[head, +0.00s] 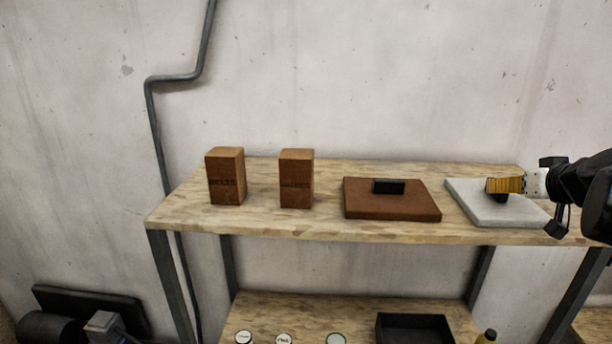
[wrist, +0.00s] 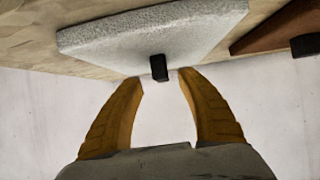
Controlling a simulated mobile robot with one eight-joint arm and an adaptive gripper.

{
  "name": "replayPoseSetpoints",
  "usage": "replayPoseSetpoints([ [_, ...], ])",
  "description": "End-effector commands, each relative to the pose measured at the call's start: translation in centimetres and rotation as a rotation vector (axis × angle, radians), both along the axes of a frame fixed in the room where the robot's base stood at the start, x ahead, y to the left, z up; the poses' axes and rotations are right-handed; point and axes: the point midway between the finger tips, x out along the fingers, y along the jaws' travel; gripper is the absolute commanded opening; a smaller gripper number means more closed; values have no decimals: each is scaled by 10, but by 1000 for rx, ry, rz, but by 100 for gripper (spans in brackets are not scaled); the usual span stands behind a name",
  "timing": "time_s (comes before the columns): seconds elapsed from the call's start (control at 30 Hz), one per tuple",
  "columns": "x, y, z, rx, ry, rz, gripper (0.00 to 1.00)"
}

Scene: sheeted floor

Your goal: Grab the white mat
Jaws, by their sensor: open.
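The white mat (head: 473,207) is a thick, pale grey-white slab lying flat at the right end of the wooden shelf top. A small black block (head: 498,198) sits on it, partly hidden by my gripper in the head view. My gripper (head: 490,186) reaches in from the right, its yellow fingers over the mat at the block. In the wrist view the mat (wrist: 150,32) fills the top and the black block (wrist: 159,68) shows between the two fingertips (wrist: 161,75). The fingers are apart with a gap on each side of the block; I cannot tell whether they touch the mat.
A brown mat (head: 390,212) with a black block lies just left of the white mat. Two brown boxes (head: 226,176) (head: 296,178) stand further left. A lower shelf (head: 300,310) holds several round lids and a black tray (head: 415,330). A concrete wall is behind.

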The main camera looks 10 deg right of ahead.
Motion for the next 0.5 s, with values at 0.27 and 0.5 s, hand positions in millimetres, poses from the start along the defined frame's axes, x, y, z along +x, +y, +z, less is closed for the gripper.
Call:
replayPoseSetpoints([
  [0.27,33,-4,-20,0,0,1,45],
  [0.5,36,-5,-23,0,0,0,45],
])
